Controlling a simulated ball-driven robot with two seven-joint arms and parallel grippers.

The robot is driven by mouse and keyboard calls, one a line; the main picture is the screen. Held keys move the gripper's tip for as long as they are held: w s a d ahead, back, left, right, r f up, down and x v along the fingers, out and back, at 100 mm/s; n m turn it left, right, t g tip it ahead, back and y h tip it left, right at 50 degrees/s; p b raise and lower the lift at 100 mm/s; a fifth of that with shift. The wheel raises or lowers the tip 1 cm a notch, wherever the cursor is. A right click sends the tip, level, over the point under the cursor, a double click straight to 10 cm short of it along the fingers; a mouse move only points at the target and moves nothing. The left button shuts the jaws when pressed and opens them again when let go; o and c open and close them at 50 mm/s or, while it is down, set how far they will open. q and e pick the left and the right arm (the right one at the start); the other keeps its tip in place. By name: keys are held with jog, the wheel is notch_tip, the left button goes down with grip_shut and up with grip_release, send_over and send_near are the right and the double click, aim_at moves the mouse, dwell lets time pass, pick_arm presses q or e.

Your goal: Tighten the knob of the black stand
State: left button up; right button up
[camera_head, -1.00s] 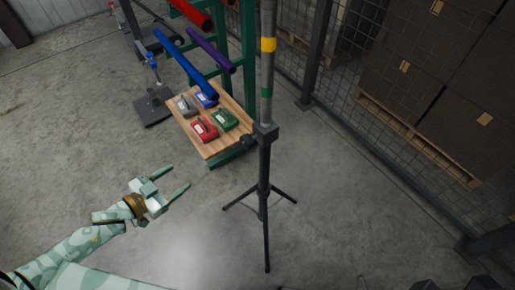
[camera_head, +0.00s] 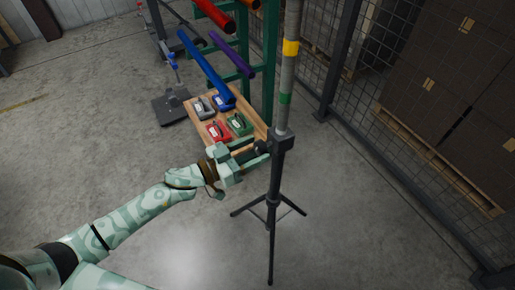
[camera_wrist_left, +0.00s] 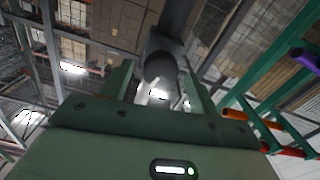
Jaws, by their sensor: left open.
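The black stand (camera_head: 268,190) stands upright on three spread legs and carries a grey pole with yellow and green bands (camera_head: 290,70). Its black knob (camera_head: 262,146) sticks out to the left of the collar at the top of the stand. My left gripper (camera_head: 256,150) is open beside the collar, its fingers pointing at it. In the left wrist view the round dark knob (camera_wrist_left: 160,67) sits between the two green fingers, with a gap seen on each side. Whether a finger touches it I cannot tell. My right gripper is not in view.
Behind my gripper, a wooden board (camera_head: 258,124) holds red, green, blue and grey devices. A green rack (camera_head: 270,50) with coloured tubes stands behind. A mesh fence (camera_head: 370,100) and stacked boxes (camera_head: 440,60) are at right. The front floor is clear.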

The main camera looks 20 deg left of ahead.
pick_arm(q)
jog(key=shift+x, duration=0.8)
jog(key=c, duration=1)
